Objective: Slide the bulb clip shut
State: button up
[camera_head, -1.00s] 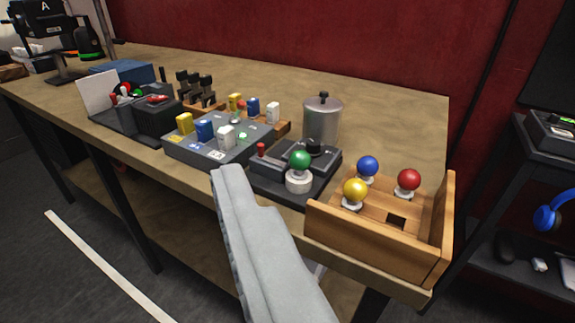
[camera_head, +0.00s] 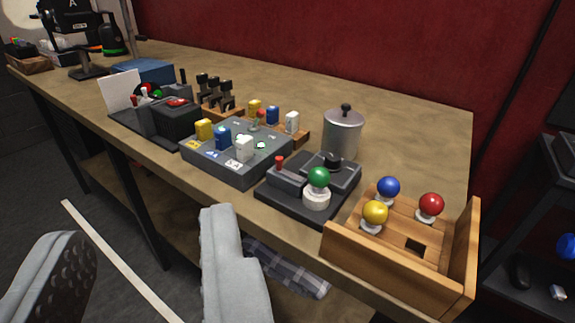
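A dark bulb station (camera_head: 272,203) sits at the bench's front edge, right of centre. A green bulb (camera_head: 318,177) stands upright in a white socket (camera_head: 316,198) on it. Left of the socket is a dark sliding block (camera_head: 287,180) with a red knob (camera_head: 279,163), apparently the bulb clip; a gap shows between block and socket. My gripper (camera_head: 140,225) is open and empty. Its two grey fingers are wide apart in the lower left, before the bench edge and short of the station; the left finger's dark studded pad shows.
A wooden tray (camera_head: 385,262) with blue, red and yellow bulbs stands right of the station. A metal canister (camera_head: 343,135) is behind it. A grey panel (camera_head: 232,175) with coloured blocks is close on the left. Free bench top lies behind.

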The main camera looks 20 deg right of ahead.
jog(key=w+d+r+g+h, duration=0.15)
jog(key=w+d+g, duration=0.3)
jog(key=w, duration=0.65)
jog(key=m+g+y, duration=0.1)
jog(key=g, duration=0.7)
send_near(280, 158)
jog(key=x, duration=0.8)
jog(key=shift+w+f, duration=0.1)
jog(key=shift+f, duration=0.25)
grip_shut()
